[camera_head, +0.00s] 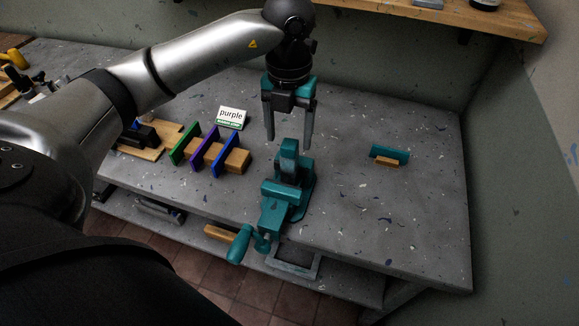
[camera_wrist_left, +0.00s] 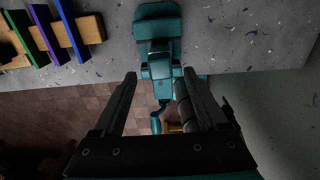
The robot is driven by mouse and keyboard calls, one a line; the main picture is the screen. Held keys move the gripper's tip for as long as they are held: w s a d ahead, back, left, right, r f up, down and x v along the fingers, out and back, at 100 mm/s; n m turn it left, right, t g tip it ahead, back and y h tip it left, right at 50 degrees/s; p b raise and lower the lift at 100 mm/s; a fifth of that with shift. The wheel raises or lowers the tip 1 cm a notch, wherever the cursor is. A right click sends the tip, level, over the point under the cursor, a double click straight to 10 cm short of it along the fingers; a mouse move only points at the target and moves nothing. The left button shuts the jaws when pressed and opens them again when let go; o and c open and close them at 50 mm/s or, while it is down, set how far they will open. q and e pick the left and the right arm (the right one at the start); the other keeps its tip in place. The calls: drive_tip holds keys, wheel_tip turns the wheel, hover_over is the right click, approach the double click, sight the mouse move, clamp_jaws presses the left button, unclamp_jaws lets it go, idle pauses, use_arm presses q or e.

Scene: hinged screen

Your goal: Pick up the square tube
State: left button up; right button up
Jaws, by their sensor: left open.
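I cannot make out with certainty which thing is the square tube. My left gripper (camera_head: 289,138) is open and empty, pointing down over the teal bench vise (camera_head: 283,190). Its two fingers also show in the wrist view (camera_wrist_left: 160,76), on either side of the vise (camera_wrist_left: 158,50), with nothing between them. My right gripper is not in view.
On the grey workbench (camera_head: 350,215), green, purple and blue panels stand on a wooden bar (camera_head: 237,160) beside a "purple" sign (camera_head: 232,116). A teal plate with a wooden block (camera_head: 387,161) sits at right. A wooden shelf (camera_head: 490,22) hangs above. Right of the vise is mostly clear.

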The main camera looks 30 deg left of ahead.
sight(289, 166)
use_arm(q)
drive_tip(key=f, duration=1)
drive_tip(key=shift+w+f, duration=0.2)
drive_tip(key=shift+f, duration=0.05)
drive_tip(key=shift+c, duration=0.2)
clamp_jaws()
